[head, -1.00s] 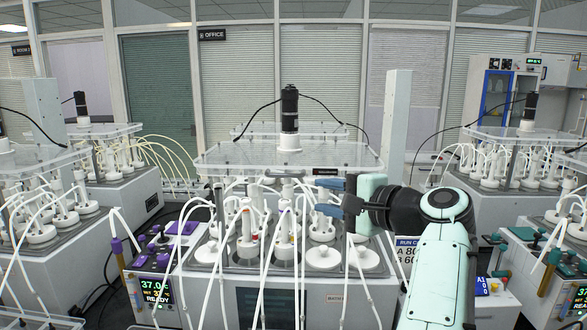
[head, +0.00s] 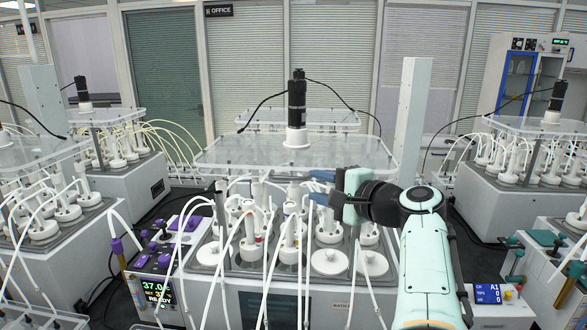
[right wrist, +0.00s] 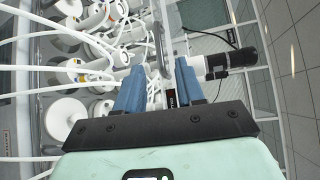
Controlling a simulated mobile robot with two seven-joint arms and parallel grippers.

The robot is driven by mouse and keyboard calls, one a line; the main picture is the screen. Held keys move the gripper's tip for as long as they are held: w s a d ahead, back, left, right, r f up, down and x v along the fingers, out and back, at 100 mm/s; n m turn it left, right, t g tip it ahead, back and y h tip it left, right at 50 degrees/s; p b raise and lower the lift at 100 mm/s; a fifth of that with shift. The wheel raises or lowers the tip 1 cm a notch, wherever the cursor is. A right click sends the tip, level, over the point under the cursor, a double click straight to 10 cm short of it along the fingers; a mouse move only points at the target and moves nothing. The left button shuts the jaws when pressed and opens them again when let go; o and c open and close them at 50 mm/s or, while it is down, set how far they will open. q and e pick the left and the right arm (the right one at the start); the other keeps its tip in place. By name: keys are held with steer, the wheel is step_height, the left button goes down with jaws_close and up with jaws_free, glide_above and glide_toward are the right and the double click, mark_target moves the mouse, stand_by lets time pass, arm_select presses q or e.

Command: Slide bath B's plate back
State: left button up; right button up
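A clear plate (head: 240,153) lies over the middle bath (head: 330,302), with a black motor (head: 297,105) on a white collar standing on it. I take this bath for bath B; I can read no letter on it. A grey handle bar (head: 288,179) runs along the plate's front edge. My right gripper (head: 318,187) is open at the plate's front, just right of the handle. In the right wrist view a grey bar (right wrist: 161,45) shows between and beyond the blue fingertips (right wrist: 160,65); I cannot tell whether they touch it. My left gripper is not in view.
White-capped bottles (head: 330,261) with looping white tubes crowd the space below the plate. A control box (head: 158,285) with a display stands at left. A tall white column (head: 411,120) rises behind right. Other baths (head: 525,180) stand on both sides.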

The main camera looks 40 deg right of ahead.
mark_target(291, 179)
steer(key=w+p, duration=0.1)
steer(key=w, duration=0.1)
steer(key=w+p, duration=0.1)
steer(key=w, duration=0.2)
steer(key=w+f+p, duration=0.1)
steer(key=w, duration=0.1)
steer(key=shift+w+a, duration=0.25)
steer(key=shift+w, duration=0.05)
steer(key=shift+w+a+f+p, duration=0.1)
steer(key=shift+w+f+p, duration=0.1)
steer(key=shift+w+p, duration=0.3)
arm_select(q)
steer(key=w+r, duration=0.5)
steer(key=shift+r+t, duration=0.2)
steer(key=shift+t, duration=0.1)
arm_select(e)
jaws_close()
